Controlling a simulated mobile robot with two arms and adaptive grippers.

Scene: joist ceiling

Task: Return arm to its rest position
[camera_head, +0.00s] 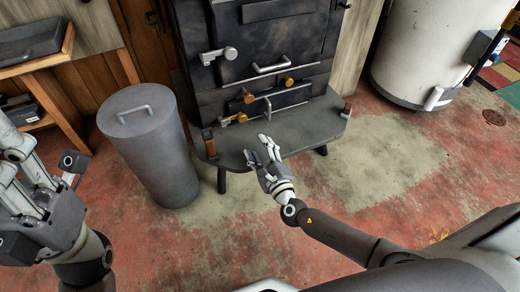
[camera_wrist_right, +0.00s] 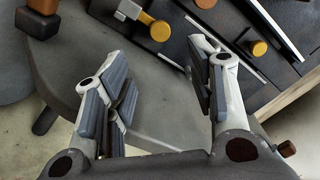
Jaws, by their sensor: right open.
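My right gripper (camera_head: 258,148) is in the middle of the head view, with its fingers spread and nothing between them. It is over the front edge of the stove's grey shelf (camera_head: 310,135). The right wrist view shows the same gripper (camera_wrist_right: 158,62) open, with the shelf (camera_wrist_right: 165,105) behind the fingers. I cannot tell whether a finger touches the shelf. My left gripper (camera_head: 38,165) is at the left edge of the head view, partly cut off. Its fingers stand apart and I see nothing held.
A dark stove (camera_head: 270,50) with metal handles and brass knobs stands behind the shelf. A grey lidded bin (camera_head: 150,150) stands left of it. A wooden shelf unit (camera_head: 60,115) is at the upper left, a white tank (camera_head: 430,45) at the upper right. The floor (camera_head: 420,165) at right is clear.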

